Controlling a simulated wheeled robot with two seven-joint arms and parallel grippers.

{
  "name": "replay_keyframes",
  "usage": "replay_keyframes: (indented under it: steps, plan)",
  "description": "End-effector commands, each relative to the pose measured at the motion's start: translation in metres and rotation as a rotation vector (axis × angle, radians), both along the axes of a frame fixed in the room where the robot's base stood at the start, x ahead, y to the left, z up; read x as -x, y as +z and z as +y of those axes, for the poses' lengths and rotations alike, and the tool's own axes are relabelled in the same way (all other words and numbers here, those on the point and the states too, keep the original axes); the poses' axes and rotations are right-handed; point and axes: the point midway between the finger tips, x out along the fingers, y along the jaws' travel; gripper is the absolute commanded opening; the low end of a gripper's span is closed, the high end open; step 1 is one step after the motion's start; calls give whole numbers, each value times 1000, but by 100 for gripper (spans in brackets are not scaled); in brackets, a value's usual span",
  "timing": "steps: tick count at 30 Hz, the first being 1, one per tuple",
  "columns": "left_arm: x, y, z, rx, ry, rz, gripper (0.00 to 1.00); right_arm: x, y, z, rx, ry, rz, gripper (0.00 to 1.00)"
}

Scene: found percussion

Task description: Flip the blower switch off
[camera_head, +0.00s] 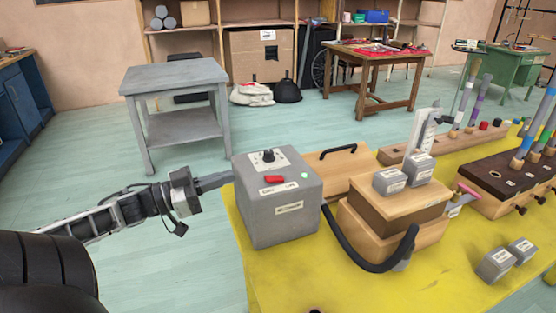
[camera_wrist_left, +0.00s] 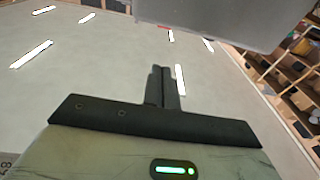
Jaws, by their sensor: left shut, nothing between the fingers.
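A grey blower box (camera_head: 278,215) stands on the left end of the yellow table. On its sloped top are a red switch (camera_head: 274,179), a black knob (camera_head: 268,155), a small pale green light (camera_head: 304,175) and white labels. The switch's position is too small to tell. My left gripper (camera_head: 226,180) reaches in from the left, shut and empty, with its tips at the box's left side; I cannot tell whether they touch it. In the left wrist view the closed fingers (camera_wrist_left: 165,84) point up below the blurred grey box (camera_wrist_left: 215,20). My right gripper is not in view.
A black hose (camera_head: 375,264) curves from the box to a wooden bellows-like block (camera_head: 390,225) on the yellow table (camera_head: 390,294). Small grey weights (camera_head: 494,264) lie at the right. A grey side table (camera_head: 176,80) stands behind my left arm, over open floor.

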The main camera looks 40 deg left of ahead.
Motion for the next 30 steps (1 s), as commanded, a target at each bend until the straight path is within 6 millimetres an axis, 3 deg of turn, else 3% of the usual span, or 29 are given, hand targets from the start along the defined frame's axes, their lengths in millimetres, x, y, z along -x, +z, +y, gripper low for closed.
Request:
replay_keyframes:
  steps: [3,14,30]
  plan:
    - [0,11,2,5,-33,-10,0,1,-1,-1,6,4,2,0]
    - [-5,11,-1,6,-32,-12,0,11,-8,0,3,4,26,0]
    - [-87,24,-43,6,-32,-16,0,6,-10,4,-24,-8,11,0]
